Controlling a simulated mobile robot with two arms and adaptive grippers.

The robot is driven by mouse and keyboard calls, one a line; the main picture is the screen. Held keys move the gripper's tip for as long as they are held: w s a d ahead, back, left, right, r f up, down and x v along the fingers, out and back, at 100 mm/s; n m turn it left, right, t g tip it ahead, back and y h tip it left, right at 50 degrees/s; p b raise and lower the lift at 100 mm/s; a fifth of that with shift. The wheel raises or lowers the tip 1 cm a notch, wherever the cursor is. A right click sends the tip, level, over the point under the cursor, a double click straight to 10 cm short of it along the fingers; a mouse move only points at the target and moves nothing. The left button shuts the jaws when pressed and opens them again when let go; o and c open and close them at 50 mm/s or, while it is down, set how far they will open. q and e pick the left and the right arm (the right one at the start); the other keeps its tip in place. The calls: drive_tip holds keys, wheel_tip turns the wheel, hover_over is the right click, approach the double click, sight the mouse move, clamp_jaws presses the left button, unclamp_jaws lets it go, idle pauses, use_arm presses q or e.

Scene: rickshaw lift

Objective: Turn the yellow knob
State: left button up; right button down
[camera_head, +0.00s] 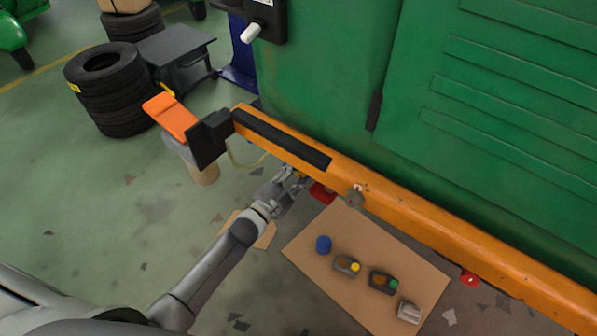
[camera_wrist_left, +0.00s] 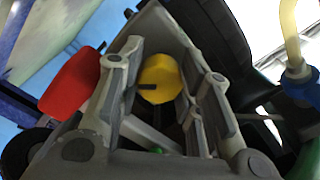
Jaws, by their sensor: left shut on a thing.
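The yellow knob (camera_wrist_left: 160,78) is a round yellow cap with a dark slot, seen between the two fingers of my left gripper (camera_wrist_left: 163,92) in the left wrist view. The fingers stand on either side of it and my gripper is shut on it. In the head view my left gripper (camera_head: 293,177) reaches under the orange beam (camera_head: 420,230), where the knob is largely hidden by the fingers and beam. A red part (camera_head: 321,194) sits just right of the gripper; a red part (camera_wrist_left: 72,84) also shows left of the fingers in the wrist view. My right gripper is out of view.
A green machine body (camera_head: 450,110) rises behind the beam. A cardboard sheet (camera_head: 310,255) on the floor below holds a blue cap (camera_head: 323,244) and several small parts. Stacked tyres (camera_head: 108,95) stand at the upper left. The floor left of my arm is mostly clear.

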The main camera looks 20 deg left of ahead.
use_arm(q)
drive_tip(key=o, duration=1)
drive_tip(key=shift+o, duration=0.2)
